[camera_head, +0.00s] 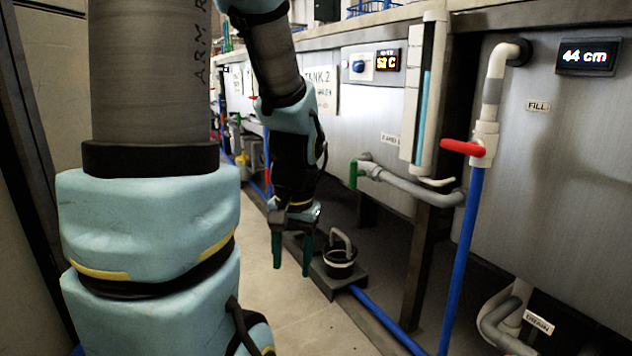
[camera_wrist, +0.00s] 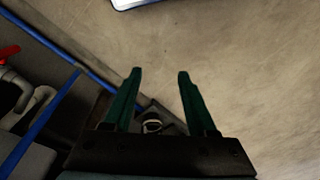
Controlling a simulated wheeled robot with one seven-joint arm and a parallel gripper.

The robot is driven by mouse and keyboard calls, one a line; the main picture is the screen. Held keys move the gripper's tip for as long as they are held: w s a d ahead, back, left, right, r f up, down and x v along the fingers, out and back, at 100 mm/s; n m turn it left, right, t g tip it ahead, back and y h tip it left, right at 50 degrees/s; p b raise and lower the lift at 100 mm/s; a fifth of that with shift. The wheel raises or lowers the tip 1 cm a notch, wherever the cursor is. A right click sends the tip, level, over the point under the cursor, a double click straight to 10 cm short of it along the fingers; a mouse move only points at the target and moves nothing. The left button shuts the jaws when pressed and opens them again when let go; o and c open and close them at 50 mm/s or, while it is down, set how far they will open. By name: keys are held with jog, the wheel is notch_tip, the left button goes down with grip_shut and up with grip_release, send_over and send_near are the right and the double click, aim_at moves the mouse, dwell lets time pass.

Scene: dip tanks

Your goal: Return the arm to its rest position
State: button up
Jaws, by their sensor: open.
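My gripper (camera_head: 292,254) hangs pointing down at the end of my pale blue arm, over the floor in front of the tanks. Its two green fingers are apart with nothing between them. In the wrist view the open gripper (camera_wrist: 158,75) shows bare floor between the fingertips. The fingers are left of a small black pot with a grey handle (camera_head: 340,262) in the head view, and appear apart from it. Part of my arm fills the left of the head view.
A tank front (camera_head: 570,170) with a fill pipe, red valve handle (camera_head: 462,148) and blue pipe (camera_head: 462,260) stands at right. A grey pipe with a green handle (camera_head: 354,174) juts out from the tanks. The floor (camera_head: 285,310) below my gripper is clear.

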notch_tip(320, 180, up, 39)
jog(key=a+n+h+p, duration=0.1)
jog(key=a+n+p, duration=0.1)
jog(key=p, duration=3.6)
jog(key=shift+w+a+f+t+p, duration=0.2)
jog(key=shift+t+p, duration=0.1)
jog(key=shift+t, duration=0.1)
jog(key=shift+c, duration=0.2)
